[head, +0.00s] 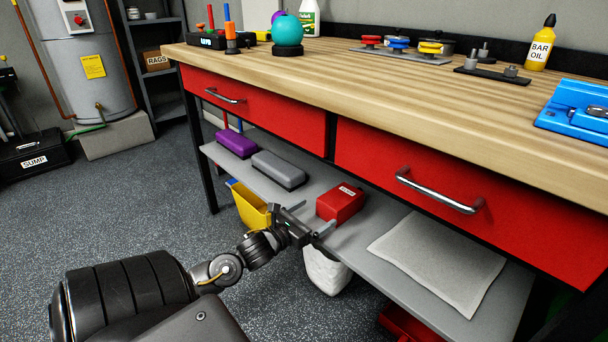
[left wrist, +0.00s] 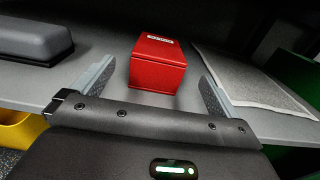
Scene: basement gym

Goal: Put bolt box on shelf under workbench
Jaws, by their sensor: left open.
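The bolt box appears to be the red box with a small white label (head: 341,203); the label's words are too small to read. It rests upright on the grey shelf (head: 384,216) under the workbench (head: 403,85). My left gripper (head: 312,221) is open at the shelf's front edge, just in front of the box. In the left wrist view the red box (left wrist: 157,66) stands ahead of and between the two open fingers (left wrist: 155,88), with a gap on each side. No finger visibly touches it. My right gripper is not in view.
A grey block (head: 279,168) and a purple block (head: 237,143) lie left of the box on the shelf. A pale mat (head: 437,262) lies to its right. A yellow bin (head: 250,207) and a white bag (head: 326,271) are below. Two red drawers (head: 430,191) hang above the shelf.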

